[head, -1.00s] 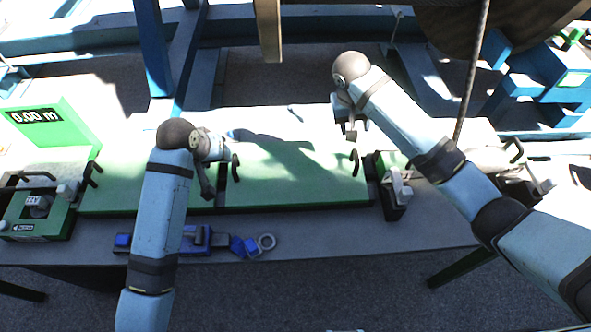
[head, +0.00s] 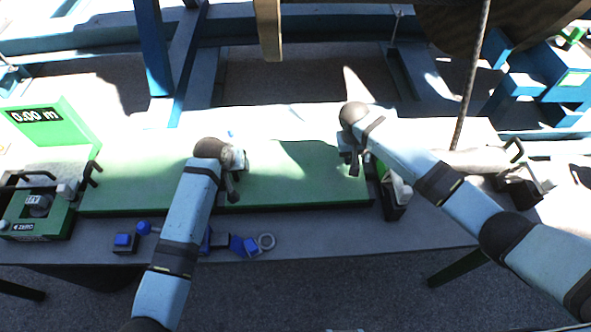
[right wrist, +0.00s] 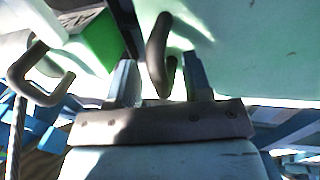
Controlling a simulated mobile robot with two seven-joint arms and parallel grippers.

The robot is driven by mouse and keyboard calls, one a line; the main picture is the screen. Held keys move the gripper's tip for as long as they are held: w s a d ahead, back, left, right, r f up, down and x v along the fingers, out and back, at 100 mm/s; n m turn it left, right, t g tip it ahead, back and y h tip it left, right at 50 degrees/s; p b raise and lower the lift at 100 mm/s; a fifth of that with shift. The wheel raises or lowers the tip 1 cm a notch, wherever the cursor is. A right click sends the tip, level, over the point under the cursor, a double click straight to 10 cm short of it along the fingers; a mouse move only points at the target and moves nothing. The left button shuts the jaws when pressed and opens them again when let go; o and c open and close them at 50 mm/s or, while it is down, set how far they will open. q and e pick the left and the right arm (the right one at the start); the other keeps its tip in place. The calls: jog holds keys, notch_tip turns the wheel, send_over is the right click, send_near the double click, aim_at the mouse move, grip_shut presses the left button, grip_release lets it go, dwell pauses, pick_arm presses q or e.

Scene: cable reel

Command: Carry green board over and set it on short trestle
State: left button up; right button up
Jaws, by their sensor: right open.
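The green board (head: 300,175) lies flat on the bench, with shadow over much of it. My right gripper (head: 350,165) is at its right end. In the right wrist view, my right gripper (right wrist: 162,78) is open, with a dark curved handle (right wrist: 160,50) between its fingers; the pale green board (right wrist: 260,40) fills the upper right. My left gripper (head: 234,188) is over the board's left part, hiding the left handle; its jaws are too small to read. I cannot tell which structure is the short trestle.
A green display reading 0.00 m (head: 40,115) and a clamp unit (head: 40,212) stand at left. A green-and-black clamp (head: 393,195) is right of the board. A cable (head: 470,80) hangs at right.

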pick_arm(q)
grip_shut()
pick_arm(e)
grip_shut()
pick_arm(q)
jog(key=shift+d+r, duration=0.1)
jog(key=shift+r, duration=0.1)
pick_arm(e)
jog(key=shift+r, duration=0.15)
